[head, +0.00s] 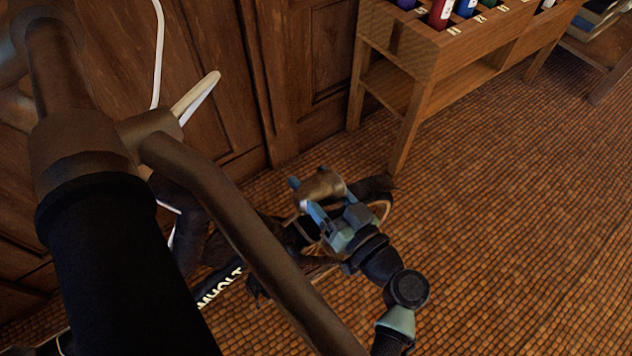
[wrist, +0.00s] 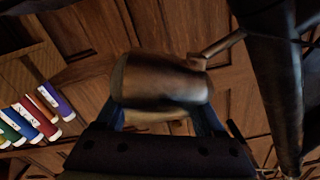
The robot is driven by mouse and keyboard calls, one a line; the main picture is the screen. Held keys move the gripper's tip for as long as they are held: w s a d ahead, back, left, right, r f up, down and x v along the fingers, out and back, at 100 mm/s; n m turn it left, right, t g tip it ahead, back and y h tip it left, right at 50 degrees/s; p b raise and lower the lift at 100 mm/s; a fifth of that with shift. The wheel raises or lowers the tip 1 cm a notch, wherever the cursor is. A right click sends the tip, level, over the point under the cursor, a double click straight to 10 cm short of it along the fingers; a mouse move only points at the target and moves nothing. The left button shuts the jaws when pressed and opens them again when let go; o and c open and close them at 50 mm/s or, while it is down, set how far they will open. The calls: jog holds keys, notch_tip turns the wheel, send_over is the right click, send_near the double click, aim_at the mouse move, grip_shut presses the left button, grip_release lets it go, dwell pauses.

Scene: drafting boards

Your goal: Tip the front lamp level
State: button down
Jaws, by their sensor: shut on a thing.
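The front lamp (head: 321,185) is a small brass-brown barrel on the front of a bicycle, low in the middle of the head view. My gripper (head: 324,194) reaches it from the lower right, with its blue fingers on both sides of the lamp. In the wrist view the lamp (wrist: 163,82) lies across the picture between the fingers (wrist: 160,112), and the gripper is shut on it. A thin bracket (wrist: 224,43) runs from the lamp's right end towards a dark tube. The lamp's exact tilt is hard to tell.
The bicycle's brown handlebar (head: 215,205) and dark tube (head: 120,265) fill the left foreground. The tiled floor (head: 520,220) at right is clear.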

jog(key=n+b, duration=0.2)
jog(key=shift+s+a+f+b, duration=0.1)
jog(key=shift+s+a+b, duration=0.1)
jog(key=shift+b, duration=0.1)
jog(key=shift+a+r+n+b, duration=0.15)
jog(key=shift+r+n+b, duration=0.15)
jog(key=shift+n+b, duration=0.55)
jog(key=shift+s+a+r+n+b, duration=0.1)
jog(key=shift+s+r+n+b, duration=0.15)
jog(key=shift+r+b, duration=0.25)
jog(key=shift+r, duration=0.1)
grip_release()
jog(key=p+v, duration=0.3)
jog(key=v, duration=1)
